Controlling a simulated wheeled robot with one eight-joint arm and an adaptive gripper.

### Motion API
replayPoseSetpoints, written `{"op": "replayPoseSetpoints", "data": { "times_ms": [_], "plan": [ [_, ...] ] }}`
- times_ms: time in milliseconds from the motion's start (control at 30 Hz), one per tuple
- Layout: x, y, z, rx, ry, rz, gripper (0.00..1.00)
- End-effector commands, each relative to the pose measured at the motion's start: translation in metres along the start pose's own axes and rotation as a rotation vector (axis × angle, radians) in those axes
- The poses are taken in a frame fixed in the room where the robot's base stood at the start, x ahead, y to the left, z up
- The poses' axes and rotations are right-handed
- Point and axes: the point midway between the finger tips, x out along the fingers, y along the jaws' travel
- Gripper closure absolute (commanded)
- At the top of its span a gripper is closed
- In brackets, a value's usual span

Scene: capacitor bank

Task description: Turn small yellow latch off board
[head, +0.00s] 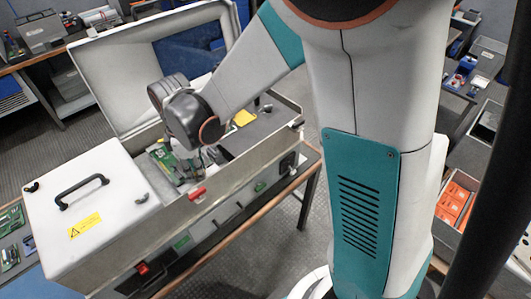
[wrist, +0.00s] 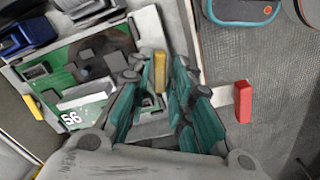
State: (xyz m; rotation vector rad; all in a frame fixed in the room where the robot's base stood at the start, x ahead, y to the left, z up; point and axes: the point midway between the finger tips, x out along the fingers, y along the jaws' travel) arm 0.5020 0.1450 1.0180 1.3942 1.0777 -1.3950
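The green circuit board (wrist: 88,62), marked 56, lies in the open case in the wrist view. It also shows in the head view (head: 163,157), partly hidden by my arm. A small yellow latch (wrist: 160,70) stands at the board's right edge. A second yellow latch (wrist: 33,107) is at the board's left edge. My gripper (wrist: 163,68) is open, with its teal-padded fingers on either side of the right latch. A small gap seems to remain on each side; contact is hard to tell. In the head view my gripper (head: 190,172) points down into the case, its fingertips hidden.
A red catch (wrist: 243,101) sticks out from the case's front wall, right of my fingers; it also shows in the head view (head: 197,193). The case's raised lid (head: 112,90) stands behind my arm. A white cover with a black handle (head: 82,190) is to the left.

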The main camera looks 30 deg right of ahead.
Motion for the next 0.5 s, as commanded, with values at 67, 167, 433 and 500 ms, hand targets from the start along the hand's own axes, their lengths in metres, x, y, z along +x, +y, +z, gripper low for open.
{"op": "replayPoseSetpoints", "data": {
  "times_ms": [67,167,433,500],
  "plan": [
    [-0.0005,0.0003,-0.0002,0.082,0.000,0.001,0.81],
    [-0.0006,0.0003,-0.0001,0.191,0.000,0.001,0.81],
    [-0.0006,0.0000,0.0001,0.482,0.000,0.000,0.81],
    [-0.0006,0.0000,0.0001,0.557,0.000,0.000,0.81]
  ]
}}
